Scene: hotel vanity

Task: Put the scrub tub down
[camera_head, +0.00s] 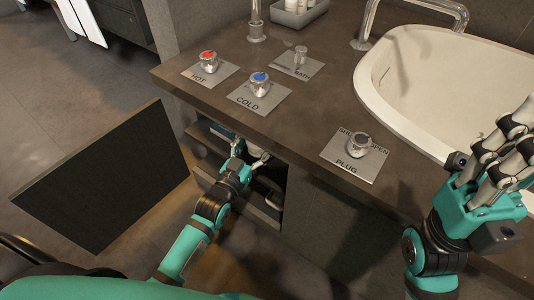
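I cannot make out the scrub tub for certain. My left gripper (254,156) reaches into the open cabinet under the vanity top. Its fingers are mostly hidden by its own wrist and the counter edge. Something pale shows at its fingers, but I cannot tell whether it is the tub or the fingers themselves. My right gripper (512,140) is raised above the counter by the basin at the right, with its fingers spread and nothing seen between them.
The dark cabinet door (115,180) stands open at the left. The counter (310,110) carries the hot knob (208,62), cold knob (260,84), bath knob (300,57) and plug knob (359,146). A white basin (440,70) and a grey tray (300,14) are farther back.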

